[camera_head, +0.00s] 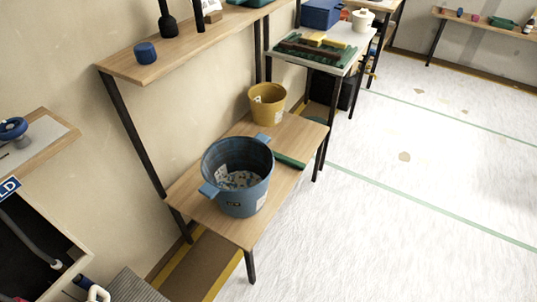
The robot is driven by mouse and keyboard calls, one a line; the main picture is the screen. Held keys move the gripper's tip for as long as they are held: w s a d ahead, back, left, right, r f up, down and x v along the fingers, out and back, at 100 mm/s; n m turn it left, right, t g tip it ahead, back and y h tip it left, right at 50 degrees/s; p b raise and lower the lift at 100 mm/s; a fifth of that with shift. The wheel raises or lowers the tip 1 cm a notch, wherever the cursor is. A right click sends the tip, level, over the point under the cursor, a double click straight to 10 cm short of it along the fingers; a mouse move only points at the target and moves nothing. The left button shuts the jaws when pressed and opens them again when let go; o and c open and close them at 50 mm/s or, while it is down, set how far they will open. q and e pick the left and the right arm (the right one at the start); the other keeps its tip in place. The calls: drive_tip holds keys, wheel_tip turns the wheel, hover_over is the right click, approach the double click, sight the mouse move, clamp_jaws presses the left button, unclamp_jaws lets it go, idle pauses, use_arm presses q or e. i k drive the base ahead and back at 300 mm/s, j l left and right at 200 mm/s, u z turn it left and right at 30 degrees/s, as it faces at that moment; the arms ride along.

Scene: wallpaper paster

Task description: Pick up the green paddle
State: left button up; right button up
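A dark green flat strip (289,161) lies on the low wooden table (228,228), just right of a blue bucket. It may be the green paddle; the bucket hides part of that area, so its full shape cannot be told. A small green edge (316,120) also shows at the table's far right corner. Neither of my grippers is in view.
The blue bucket (239,193) and a yellow bucket (267,112) stand on the low table. A white-topped table (338,57) behind holds green and yellow items. A wooden shelf (150,69) runs above left. The white floor (400,220) at right is open.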

sight(286, 160)
drive_tip(key=i+l, duration=0.2)
drive_tip(key=l, duration=0.15)
drive_tip(key=i+l+u, duration=0.1)
drive_tip(key=l, duration=0.25)
drive_tip(key=i+l, duration=0.3)
drive_tip(key=i+l+u, duration=0.1)
drive_tip(key=l, duration=0.3)
drive_tip(key=i+l, duration=0.25)
drive_tip(key=l+u, duration=0.05)
drive_tip(key=l, duration=0.05)
